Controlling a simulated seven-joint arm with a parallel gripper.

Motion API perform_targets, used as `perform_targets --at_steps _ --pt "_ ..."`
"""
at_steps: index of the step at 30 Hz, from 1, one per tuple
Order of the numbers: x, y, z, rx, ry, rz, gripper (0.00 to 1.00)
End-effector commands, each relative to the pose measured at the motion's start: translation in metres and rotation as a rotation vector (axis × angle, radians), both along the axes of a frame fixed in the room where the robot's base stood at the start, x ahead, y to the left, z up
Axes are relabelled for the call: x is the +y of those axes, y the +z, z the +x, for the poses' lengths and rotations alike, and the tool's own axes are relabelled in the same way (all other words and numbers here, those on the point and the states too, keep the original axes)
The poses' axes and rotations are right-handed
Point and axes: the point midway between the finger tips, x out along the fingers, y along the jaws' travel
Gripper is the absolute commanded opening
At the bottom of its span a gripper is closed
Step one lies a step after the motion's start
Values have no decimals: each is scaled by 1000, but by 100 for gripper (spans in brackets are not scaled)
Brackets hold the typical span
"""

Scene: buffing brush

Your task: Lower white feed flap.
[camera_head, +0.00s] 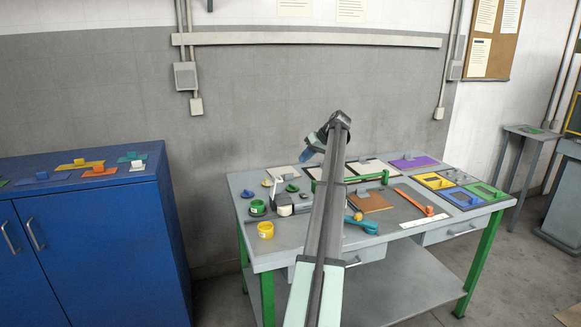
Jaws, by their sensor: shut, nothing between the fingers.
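A small white and black device (284,205) stands at the left part of the grey workbench. A thin white upright piece shows at its top left; it may be the white feed flap, but it is too small to be sure. My gripper (305,156) is above the back left of the bench, up and right of the device and apart from it.
The bench (285,245) holds a yellow jar (265,230), a green-banded jar (257,207), a teal brush-like tool (362,224), a brown block (370,203) and several coloured plates. A blue cabinet (95,245) stands left. The bench's front left is mostly clear.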

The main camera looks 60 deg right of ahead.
Motion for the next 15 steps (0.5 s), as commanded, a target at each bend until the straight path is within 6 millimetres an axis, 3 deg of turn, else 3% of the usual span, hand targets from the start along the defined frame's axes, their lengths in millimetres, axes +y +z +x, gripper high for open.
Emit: perform_targets --at_steps 15 --pt "6 -63 52 0 0 2 0"
